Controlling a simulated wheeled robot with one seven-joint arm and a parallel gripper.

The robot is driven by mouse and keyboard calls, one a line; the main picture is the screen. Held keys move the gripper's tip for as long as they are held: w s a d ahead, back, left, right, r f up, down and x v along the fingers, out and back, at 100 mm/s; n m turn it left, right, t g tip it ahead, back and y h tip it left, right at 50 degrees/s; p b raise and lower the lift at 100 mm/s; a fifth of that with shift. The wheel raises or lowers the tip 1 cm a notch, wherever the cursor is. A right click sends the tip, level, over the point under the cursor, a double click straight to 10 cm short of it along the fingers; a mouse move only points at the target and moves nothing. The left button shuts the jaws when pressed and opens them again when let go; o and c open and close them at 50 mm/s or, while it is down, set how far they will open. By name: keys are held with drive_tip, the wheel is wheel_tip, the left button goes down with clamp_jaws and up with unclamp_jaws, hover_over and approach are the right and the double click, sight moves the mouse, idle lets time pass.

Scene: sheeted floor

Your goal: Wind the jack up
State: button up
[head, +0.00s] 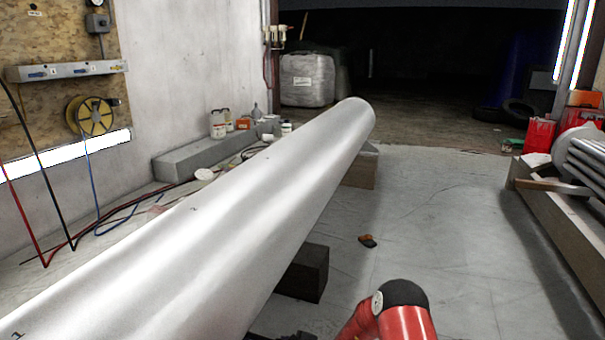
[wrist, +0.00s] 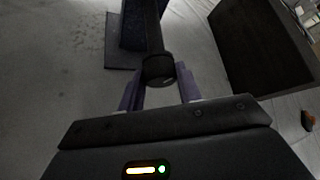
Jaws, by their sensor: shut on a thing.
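In the wrist view my gripper (wrist: 158,76) has its two purple fingers on either side of a round black knob or handle end (wrist: 159,69), and is shut on it. A dark bar runs from this handle to the top of the view. Beside the bar stands a dark bluish post, which looks like the jack (wrist: 132,32), on a flat foot plate on the floor. Its top is out of view, so I cannot tell how high it is wound. In the head view the jack and my gripper cannot be made out.
A long silver pipe (head: 220,220) crosses the head view above a dark block (head: 306,274) and a wooden block (head: 359,170). The dark block (wrist: 262,45) seems close right of the handle in the wrist view. A small orange-black object (head: 368,241) lies on otherwise clear floor.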

drive_tip(key=m+g+y, duration=0.1)
drive_tip(key=m+g, duration=0.1)
drive_tip(key=m+g+y+b, duration=0.1)
drive_tip(key=m+g, duration=0.2)
drive_tip(key=w+m+g+y+b, duration=0.1)
drive_tip(key=m+g, duration=0.1)
drive_tip(key=g, duration=0.1)
drive_tip(key=shift+d, duration=0.2)
idle(0.6)
drive_tip(key=o, duration=0.9)
drive_tip(key=shift+o, duration=0.2)
